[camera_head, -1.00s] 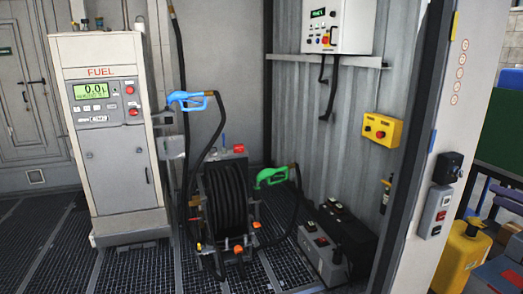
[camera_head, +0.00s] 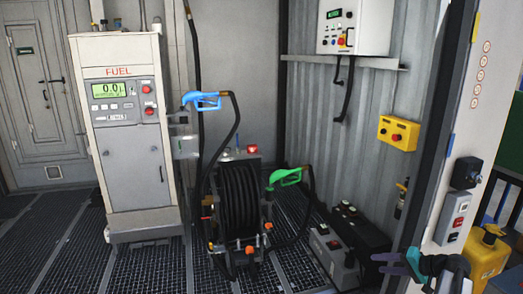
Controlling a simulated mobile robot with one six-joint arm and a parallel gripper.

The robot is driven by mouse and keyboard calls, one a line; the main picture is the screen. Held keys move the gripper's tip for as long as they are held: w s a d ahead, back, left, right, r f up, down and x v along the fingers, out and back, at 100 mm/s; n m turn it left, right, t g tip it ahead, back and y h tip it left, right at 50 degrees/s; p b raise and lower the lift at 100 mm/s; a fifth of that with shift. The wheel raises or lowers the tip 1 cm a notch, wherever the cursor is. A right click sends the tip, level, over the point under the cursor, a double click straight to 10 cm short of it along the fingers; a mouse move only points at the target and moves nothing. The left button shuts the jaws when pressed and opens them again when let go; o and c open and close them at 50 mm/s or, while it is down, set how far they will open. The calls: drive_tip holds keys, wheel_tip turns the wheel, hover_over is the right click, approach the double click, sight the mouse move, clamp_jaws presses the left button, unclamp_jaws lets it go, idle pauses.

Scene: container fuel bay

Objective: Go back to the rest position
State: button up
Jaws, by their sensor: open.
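My gripper (camera_head: 386,263) shows at the lower right edge of the head view, with grey-purple fingers and a teal part, pointing left. It is open, and I see nothing held in it. It appears in front of the dark battery-like box (camera_head: 358,233) and the grated floor, apart from both nozzles. The blue fuel nozzle (camera_head: 203,100) hangs at the right side of the fuel dispenser (camera_head: 128,165). The green nozzle (camera_head: 285,176) sits beside the black hose reel (camera_head: 240,198).
A yellow button box (camera_head: 398,133) and a white control box (camera_head: 352,27) are on the corrugated wall. A pale post (camera_head: 468,120) with switches stands at the right, near a yellow container (camera_head: 486,254). The grated floor (camera_head: 165,270) in front of the dispenser is clear.

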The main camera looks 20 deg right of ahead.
drive_tip(key=s+a+f+n+g+y, duration=0.15)
drive_tip(key=a+f+g, duration=0.35)
drive_tip(key=a+f, duration=0.95)
drive_tip(key=s+a+f+n+g+h, duration=0.15)
drive_tip(key=a+f+g, duration=0.25)
drive_tip(key=a+f, duration=1)
drive_tip(key=s+a+f+n+g+h, duration=0.1)
drive_tip(key=s+a+f+n+g, duration=0.1)
drive_tip(key=s+a, duration=0.4)
drive_tip(key=s+a+f+n+g+h, duration=0.2)
drive_tip(key=s+a+f, duration=0.3)
drive_tip(key=s, duration=0.5)
drive_tip(key=s+a+f+n+g+h, duration=0.2)
drive_tip(key=s+a+f+g, duration=0.1)
drive_tip(key=s+a, duration=0.4)
drive_tip(key=shift+s+f, duration=0.25)
drive_tip(key=shift+s, duration=0.8)
drive_tip(key=shift+a, duration=0.1)
